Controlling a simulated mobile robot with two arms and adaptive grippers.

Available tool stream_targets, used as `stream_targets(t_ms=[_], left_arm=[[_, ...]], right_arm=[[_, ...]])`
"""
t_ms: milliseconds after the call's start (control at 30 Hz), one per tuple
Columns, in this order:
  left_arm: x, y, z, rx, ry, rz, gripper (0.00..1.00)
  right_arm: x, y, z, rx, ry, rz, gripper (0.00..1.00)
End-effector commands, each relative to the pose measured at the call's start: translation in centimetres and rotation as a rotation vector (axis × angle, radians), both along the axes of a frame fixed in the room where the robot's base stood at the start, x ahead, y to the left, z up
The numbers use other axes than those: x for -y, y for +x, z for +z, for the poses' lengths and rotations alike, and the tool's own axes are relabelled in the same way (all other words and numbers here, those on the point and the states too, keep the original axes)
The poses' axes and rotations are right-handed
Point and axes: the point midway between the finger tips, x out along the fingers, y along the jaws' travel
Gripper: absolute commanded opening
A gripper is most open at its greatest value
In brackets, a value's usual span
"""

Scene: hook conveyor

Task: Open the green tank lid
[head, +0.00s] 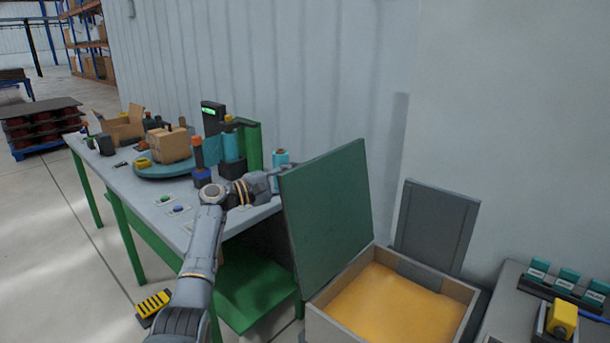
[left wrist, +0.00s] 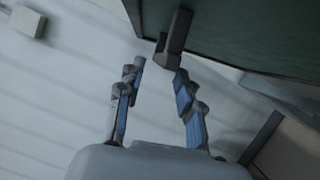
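The green tank lid (head: 330,205) stands raised, tilted steeply at the left side of the tank. The tank (head: 340,326) is open at the top and shows an orange-yellow surface inside. My left gripper (head: 274,180) is at the lid's upper left edge, its fingertips partly hidden behind the lid. In the left wrist view, my left gripper (left wrist: 160,69) has its fingers apart with nothing between them. A dark handle (left wrist: 174,40) on the green lid (left wrist: 235,28) is just beyond the fingertips, near the right finger. My right gripper is not in view.
A work table (head: 150,208) with a cardboard box (head: 171,146), blue bottles and a green stand is left of the tank. A grey panel (head: 436,226) stands upright behind the tank. A grey counter (head: 510,300) with green-topped blocks is at the right.

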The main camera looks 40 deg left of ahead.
Motion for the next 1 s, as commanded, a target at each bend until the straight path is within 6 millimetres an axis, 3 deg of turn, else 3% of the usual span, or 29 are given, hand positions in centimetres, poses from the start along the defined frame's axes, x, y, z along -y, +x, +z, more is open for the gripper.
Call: stream_targets(t_ms=[200, 433, 1000], left_arm=[[-2.2, -4.3, -0.5, -0.002, 0.003, 0.003, 0.36], [-3.8, -7.5, -0.7, -0.001, -0.001, 0.001, 0.36], [-4.1, -8.3, -0.7, 0.001, 0.0, 0.0, 0.36]], right_arm=[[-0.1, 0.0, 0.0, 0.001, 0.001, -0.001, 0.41], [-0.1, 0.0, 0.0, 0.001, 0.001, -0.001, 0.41], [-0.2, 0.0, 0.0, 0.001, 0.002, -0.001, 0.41]])
